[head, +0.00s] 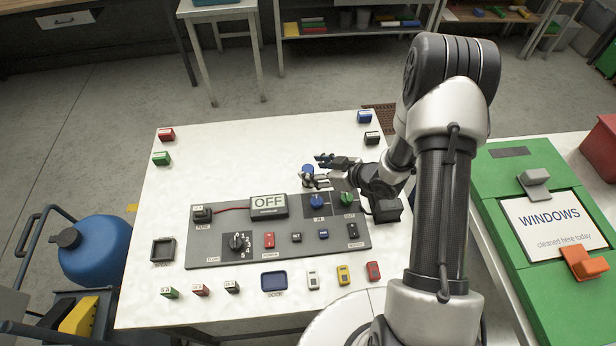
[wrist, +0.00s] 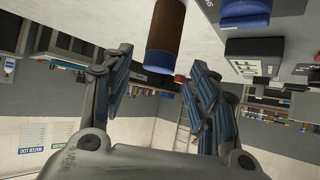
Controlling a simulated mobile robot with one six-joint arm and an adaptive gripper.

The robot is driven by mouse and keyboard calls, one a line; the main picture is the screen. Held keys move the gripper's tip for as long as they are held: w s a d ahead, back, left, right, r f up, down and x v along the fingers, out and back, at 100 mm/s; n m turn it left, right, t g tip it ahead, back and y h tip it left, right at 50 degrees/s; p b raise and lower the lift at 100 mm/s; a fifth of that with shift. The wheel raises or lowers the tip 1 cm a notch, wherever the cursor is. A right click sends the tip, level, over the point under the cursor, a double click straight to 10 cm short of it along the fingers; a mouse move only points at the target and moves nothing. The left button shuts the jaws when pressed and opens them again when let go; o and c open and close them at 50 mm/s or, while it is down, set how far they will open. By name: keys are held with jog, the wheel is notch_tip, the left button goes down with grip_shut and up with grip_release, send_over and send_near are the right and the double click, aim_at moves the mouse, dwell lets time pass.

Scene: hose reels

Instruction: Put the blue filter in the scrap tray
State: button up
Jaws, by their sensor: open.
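A cylinder with a blue cap and brown body, seemingly the blue filter (head: 307,168), stands on the white table behind the grey panel. In the wrist view the filter (wrist: 166,32) appears upside down, its blue end towards me. My gripper (head: 314,171) is open around or just short of it, one finger on each side. In the wrist view the filter lies between the open fingertips (wrist: 160,62), with gaps visible. Two trays are on the table: a square dark tray (head: 153,250) left of the panel and a blue one (head: 263,282) in front. Their labels are too small to read.
The grey panel (head: 225,258) carries an OFF display (head: 268,202), knobs and switches. Small coloured blocks line the table's front edge and back corners. A green case (head: 490,230) stands at right.

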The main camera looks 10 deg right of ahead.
aim_at(310, 170)
jog(key=b+x, duration=0.1)
jog(key=x, duration=0.3)
jog(key=shift+d+f, duration=0.1)
jog(key=shift+f, duration=0.2)
jog(key=shift+c, duration=0.5)
jog(key=shift+r, duration=0.1)
jog(key=c, duration=1.1)
jog(key=shift+o, duration=0.2)
jog(key=shift+r, duration=0.1)
